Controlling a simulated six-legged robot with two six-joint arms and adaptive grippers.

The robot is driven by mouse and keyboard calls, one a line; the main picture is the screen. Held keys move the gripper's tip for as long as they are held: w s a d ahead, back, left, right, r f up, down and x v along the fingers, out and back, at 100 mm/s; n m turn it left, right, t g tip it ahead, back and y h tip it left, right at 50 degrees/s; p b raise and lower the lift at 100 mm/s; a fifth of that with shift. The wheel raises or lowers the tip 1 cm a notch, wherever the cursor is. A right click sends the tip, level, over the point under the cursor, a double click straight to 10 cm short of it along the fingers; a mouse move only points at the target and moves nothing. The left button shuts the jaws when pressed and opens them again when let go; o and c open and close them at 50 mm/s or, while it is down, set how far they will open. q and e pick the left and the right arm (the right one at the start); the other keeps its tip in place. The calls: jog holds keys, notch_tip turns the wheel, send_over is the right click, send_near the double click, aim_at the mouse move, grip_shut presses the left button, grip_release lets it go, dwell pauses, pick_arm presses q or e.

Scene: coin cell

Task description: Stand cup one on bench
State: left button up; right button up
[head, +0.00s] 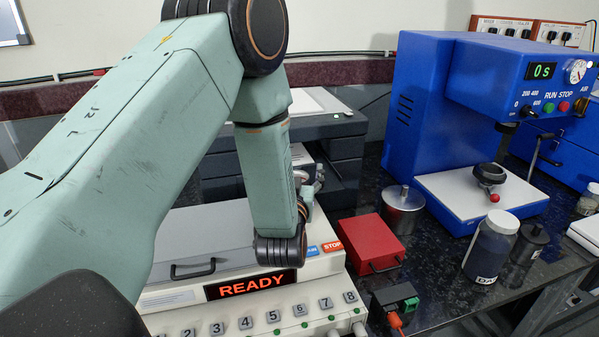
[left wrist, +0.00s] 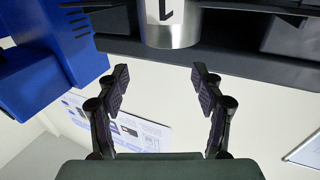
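Cup one, a shiny metal cylinder marked "1" (left wrist: 172,30), shows at the top edge of the left wrist view, which looks upside down. Its far end is cut off by the frame. My left gripper (left wrist: 160,76) is open and empty, its two dark fingers spread apart with the cup ahead of and between them, not touching. In the head view my left arm covers most of the gripper and cup area, so I cannot make the cup out clearly. The black speckled bench (head: 440,304) shows at the right. My right gripper is not in view.
A blue press (head: 425,95) stands at the back right. A lidded metal pot (head: 402,212), a red box (head: 370,243), a labelled jar (head: 491,250) and a green-black connector block (head: 394,300) crowd the bench. A cream channel unit reading READY (head: 251,285) is below my arm.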

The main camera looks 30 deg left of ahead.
pick_arm(q)
jog(key=shift+o, duration=0.5)
jog(key=shift+a, duration=0.1)
jog(key=shift+w+a+f, duration=0.3)
jog(key=shift+w+f, duration=0.15)
jog(key=shift+w, duration=0.1)
jog(key=shift+s+d+r, duration=0.1)
jog(key=shift+d+r, duration=0.05)
jog(key=shift+r, duration=0.05)
jog(key=r+v, duration=0.1)
jog(key=v, duration=1.1)
jog(key=shift+r, duration=0.1)
